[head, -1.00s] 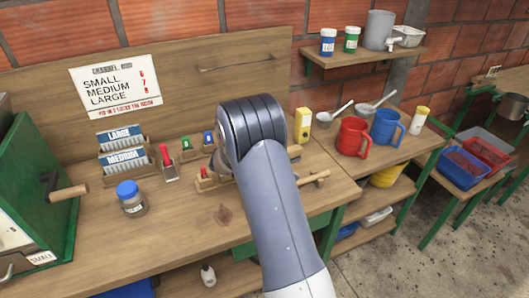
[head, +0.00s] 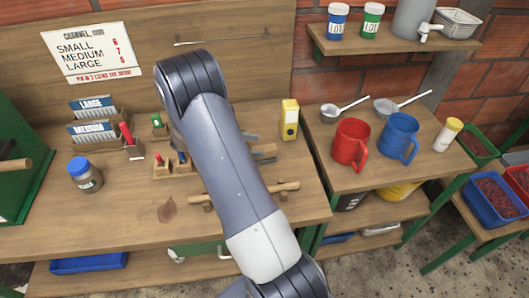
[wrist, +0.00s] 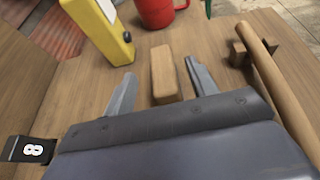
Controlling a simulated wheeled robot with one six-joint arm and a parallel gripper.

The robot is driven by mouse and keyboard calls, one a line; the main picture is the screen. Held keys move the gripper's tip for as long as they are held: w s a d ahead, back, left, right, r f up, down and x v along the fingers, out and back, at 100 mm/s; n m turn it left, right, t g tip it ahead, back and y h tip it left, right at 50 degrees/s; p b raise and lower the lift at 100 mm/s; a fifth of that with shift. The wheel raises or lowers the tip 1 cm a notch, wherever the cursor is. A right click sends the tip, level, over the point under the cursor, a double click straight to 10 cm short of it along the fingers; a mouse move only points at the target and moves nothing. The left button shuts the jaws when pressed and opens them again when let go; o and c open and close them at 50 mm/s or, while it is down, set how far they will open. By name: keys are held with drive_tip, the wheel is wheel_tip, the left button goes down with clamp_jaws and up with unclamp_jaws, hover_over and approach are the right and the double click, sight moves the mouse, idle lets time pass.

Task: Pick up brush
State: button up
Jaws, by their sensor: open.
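A small wooden block (wrist: 165,76), which looks like the brush or its handle, lies on the workbench. In the wrist view it sits between the two grey fingers of my gripper (wrist: 158,76). The fingers are spread, with a gap on each side of the block. Any bristles are hidden. In the head view my arm covers most of my gripper (head: 258,146). Its finger ends and the block (head: 265,148) show just right of the arm, left of the yellow box.
The yellow box (head: 290,119) stands just beyond the fingers. A wooden rod (head: 285,188) on supports lies nearer the bench's front edge. The red mug (head: 351,143) and blue mug (head: 399,137) are to the right. A blue-lidded jar (head: 86,176) stands at left.

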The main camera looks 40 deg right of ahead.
sight(266, 147)
drive_tip(key=x, duration=0.2)
drive_tip(key=p+x, duration=0.1)
drive_tip(key=x, duration=0.2)
drive_tip(key=shift+a+f, duration=0.15)
drive_tip(key=shift+f, duration=0.05)
drive_tip(key=shift+c, duration=0.5)
drive_tip(key=c, duration=1)
drive_tip(key=shift+w+r, duration=0.1)
drive_tip(key=shift+r, duration=0.05)
wheel_tip(266, 147, up, 10)
drive_tip(key=shift+f+b, duration=0.1)
drive_tip(key=shift+b, duration=0.4)
